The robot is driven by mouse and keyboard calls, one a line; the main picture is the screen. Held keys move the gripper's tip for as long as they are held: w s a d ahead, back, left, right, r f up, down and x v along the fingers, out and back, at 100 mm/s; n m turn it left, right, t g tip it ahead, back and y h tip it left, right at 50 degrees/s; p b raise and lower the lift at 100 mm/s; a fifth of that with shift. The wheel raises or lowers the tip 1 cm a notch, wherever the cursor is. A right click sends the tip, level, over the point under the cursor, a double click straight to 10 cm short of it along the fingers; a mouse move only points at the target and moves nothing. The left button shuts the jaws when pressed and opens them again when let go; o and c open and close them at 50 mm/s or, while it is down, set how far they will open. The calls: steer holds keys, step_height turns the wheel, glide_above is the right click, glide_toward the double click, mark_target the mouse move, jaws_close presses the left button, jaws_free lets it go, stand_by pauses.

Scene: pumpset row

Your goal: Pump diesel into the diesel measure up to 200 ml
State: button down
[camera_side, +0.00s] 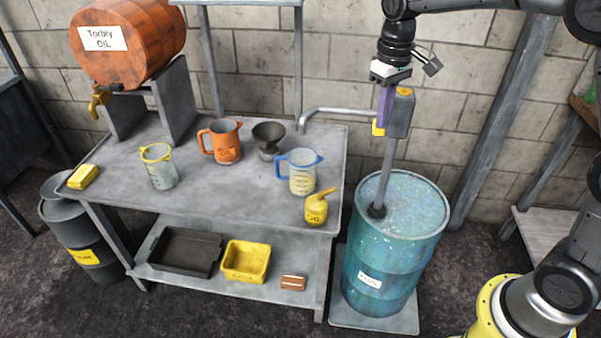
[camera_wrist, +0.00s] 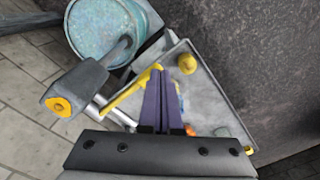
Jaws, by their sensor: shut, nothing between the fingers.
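The hand pump's grey head (camera_side: 401,114) stands on a pipe in the blue-green drum (camera_side: 403,205), with a spout (camera_side: 340,111) reaching left over the bench. A yellow lever (camera_wrist: 130,92) shows beside the head in the wrist view. My gripper (camera_side: 384,118) points down beside the pump head, its purple fingers shut and empty; they also show in the wrist view (camera_wrist: 162,72). A clear measure with blue rim and handle (camera_side: 302,174) stands upright on the bench near the spout's end, with a pale yellowish look inside. Its label and level are too small to read.
The bench also holds an orange jug (camera_side: 225,143), a grey funnel (camera_side: 269,138), a yellow-handled measure (camera_side: 160,168), a yellow oil can (camera_side: 316,209) and a yellow block (camera_side: 83,176). An oil barrel (camera_side: 128,38) stands at back left. The bench's front middle is clear.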

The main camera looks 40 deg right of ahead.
mark_target(380, 134)
steer(key=shift+f, duration=0.1)
stand_by(0.5)
steer(key=shift+w+d+f, duration=0.1)
steer(key=shift+f, duration=3.75)
steer(key=shift+r, duration=4)
step_height(380, 134, down, 8)
steer(key=shift+r, duration=0.1)
steer(key=shift+f, duration=0.2)
